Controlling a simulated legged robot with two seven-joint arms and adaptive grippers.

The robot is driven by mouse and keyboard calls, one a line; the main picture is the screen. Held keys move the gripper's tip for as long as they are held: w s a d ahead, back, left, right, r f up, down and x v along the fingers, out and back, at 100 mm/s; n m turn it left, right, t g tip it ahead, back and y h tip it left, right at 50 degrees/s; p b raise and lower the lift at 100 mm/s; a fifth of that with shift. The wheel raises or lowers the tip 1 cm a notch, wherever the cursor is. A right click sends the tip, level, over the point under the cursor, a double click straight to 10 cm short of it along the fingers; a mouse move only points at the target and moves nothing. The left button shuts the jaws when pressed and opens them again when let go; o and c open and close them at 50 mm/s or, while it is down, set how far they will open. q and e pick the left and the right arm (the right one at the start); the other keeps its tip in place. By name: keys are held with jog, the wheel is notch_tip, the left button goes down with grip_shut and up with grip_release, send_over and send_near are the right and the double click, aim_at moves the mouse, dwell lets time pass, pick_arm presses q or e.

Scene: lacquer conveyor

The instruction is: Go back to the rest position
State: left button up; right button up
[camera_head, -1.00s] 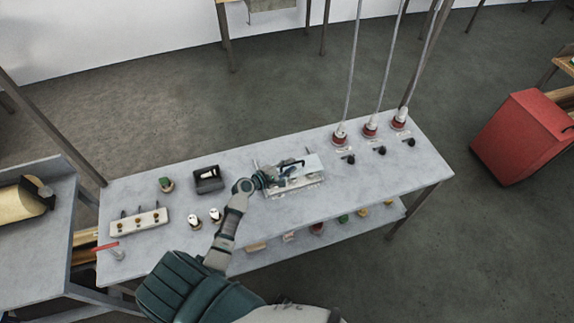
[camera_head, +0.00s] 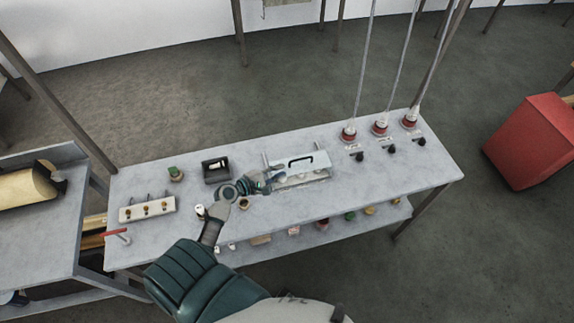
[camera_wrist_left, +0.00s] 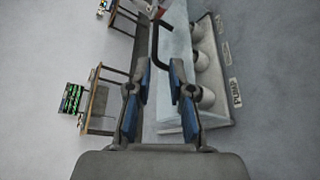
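My left gripper (camera_head: 272,181) is over the grey table, at the front left of a pale box-like device with a black handle (camera_head: 301,161). In the left wrist view its two blue-padded fingers (camera_wrist_left: 158,67) stand apart with nothing held between them. The device (camera_wrist_left: 178,60) shows beyond the fingers there, with its black bar handle (camera_wrist_left: 158,42) and grey rounded parts. I cannot tell the exact gap between the fingers and the device. My right gripper is not in view.
The table (camera_head: 400,175) holds a black bin (camera_head: 216,170), a green-topped item (camera_head: 176,174), a white rack (camera_head: 147,209) and a white-topped bottle (camera_head: 200,211). Three red-based fittings (camera_head: 380,128) with hanging lines stand at right. A red cabinet (camera_head: 530,140) stands beyond.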

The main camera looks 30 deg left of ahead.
pick_arm(q)
jog(key=s+d+f+m+g, duration=0.7)
jog(key=s+d+m, duration=0.3)
jog(key=d+m, duration=0.25)
jog(key=s+d+m+g+y, duration=0.3)
jog(key=s+m+g+y, duration=0.15)
jog(key=s+m, duration=0.7)
jog(key=s+f+n+b, duration=0.1)
jog(key=s+f, duration=0.1)
jog(key=f, duration=1.3)
jog(key=s+f+n+b, duration=0.1)
jog(key=s+f, duration=0.1)
jog(key=f, duration=1.3)
jog(key=s+a+f+g+b, duration=0.1)
jog(key=s+a+f+g, duration=0.1)
jog(key=s+f, duration=1.4)
jog(key=shift+s+a+m+y, duration=0.35)
jog(key=shift+s+a, duration=0.25)
jog(key=shift+a, duration=0.1)
